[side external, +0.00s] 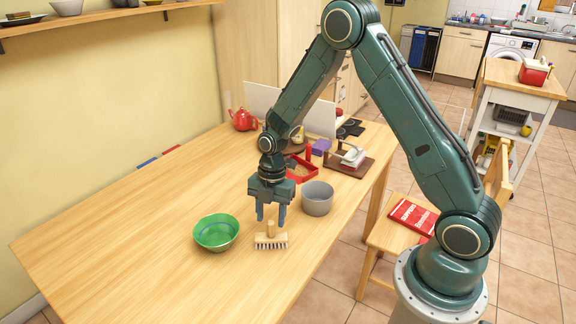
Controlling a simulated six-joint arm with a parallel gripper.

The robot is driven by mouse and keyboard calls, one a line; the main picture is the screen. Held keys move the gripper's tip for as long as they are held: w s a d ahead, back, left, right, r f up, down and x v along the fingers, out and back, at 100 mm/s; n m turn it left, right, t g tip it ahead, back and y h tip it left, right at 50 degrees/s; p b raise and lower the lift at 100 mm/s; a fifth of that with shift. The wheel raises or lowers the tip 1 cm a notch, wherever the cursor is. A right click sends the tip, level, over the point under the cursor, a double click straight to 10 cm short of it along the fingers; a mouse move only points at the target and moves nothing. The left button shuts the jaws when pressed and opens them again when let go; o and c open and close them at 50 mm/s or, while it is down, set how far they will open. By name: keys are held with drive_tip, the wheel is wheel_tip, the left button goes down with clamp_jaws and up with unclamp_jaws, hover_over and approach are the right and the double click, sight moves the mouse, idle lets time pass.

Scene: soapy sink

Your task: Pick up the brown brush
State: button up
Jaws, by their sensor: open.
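The brown brush (271,240) lies on the wooden table with its pale bristles toward the camera and a short handle standing up from its block. My gripper (271,221) points straight down over the brush, fingers apart. The brush handle shows between and just below the two fingertips. I cannot tell whether the fingers touch the handle.
A green bowl (216,233) stands close left of the brush, and a grey pot (317,198) close behind right. A red teapot (243,119), a red tray (303,170) and a wooden stand (350,164) are farther back. The table's left and front parts (120,240) are clear.

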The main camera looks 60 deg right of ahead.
sight(271, 221)
drive_tip(key=shift+s+a+f, duration=0.1)
drive_tip(key=shift+a+f, duration=0.1)
drive_tip(key=shift+f, duration=1.4)
clamp_jaws()
